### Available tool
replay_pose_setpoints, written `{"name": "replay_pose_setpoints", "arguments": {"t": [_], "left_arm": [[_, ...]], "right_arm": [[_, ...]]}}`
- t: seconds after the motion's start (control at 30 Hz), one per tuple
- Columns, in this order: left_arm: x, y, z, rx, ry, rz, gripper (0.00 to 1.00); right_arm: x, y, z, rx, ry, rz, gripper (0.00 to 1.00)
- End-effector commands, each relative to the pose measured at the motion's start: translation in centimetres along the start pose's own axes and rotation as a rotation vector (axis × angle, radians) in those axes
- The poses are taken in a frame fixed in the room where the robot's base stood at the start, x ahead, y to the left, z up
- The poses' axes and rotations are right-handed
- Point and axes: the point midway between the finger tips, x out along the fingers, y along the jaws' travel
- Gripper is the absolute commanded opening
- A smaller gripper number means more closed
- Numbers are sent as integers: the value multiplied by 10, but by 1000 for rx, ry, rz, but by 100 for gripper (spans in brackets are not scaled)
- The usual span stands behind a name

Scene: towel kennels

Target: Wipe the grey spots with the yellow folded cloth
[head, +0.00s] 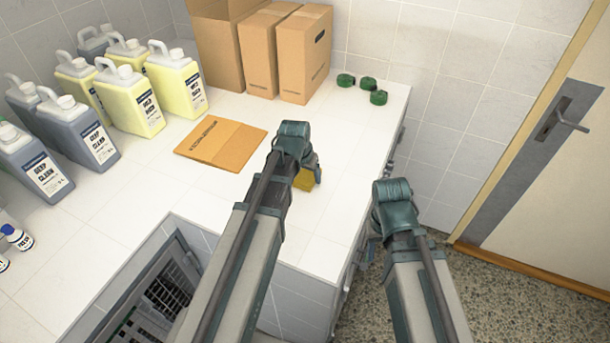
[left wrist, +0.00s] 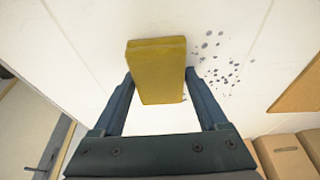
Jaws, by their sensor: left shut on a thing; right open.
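The yellow folded cloth (left wrist: 157,68) is between the two fingers of my left gripper (left wrist: 163,92), which is shut on it. In the head view a piece of the cloth (head: 304,181) shows beside my left gripper (head: 308,167), over the white counter. I cannot tell whether the cloth touches the counter. The grey spots (left wrist: 220,68) are a scattered patch just right of the cloth in the left wrist view. I cannot make them out in the head view. My right gripper (head: 395,215) is open, beyond the counter's right edge, its fingers mostly hidden by my arm.
A flat cardboard piece (head: 220,143) lies on the counter (head: 255,225) left of my left gripper. Cardboard boxes (head: 305,55) and green rolls (head: 361,84) stand behind. Several jugs (head: 130,103) fill the left side. A door (head: 535,170) is at the right.

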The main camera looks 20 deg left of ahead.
Motion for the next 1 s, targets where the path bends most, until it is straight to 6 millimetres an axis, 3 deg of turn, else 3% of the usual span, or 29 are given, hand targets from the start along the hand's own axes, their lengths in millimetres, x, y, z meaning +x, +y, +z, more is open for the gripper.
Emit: {"name": "replay_pose_setpoints", "arguments": {"t": [0.2,0.47,1.0], "left_arm": [[7,0,-14,0,1,0,0],[7,-4,-14,-1,1,-1,0],[5,-42,-14,-1,0,-3,0]], "right_arm": [[2,0,0,0,0,0,50],[2,0,0,0,0,0,50],[0,0,0,0,0,0,50]]}}
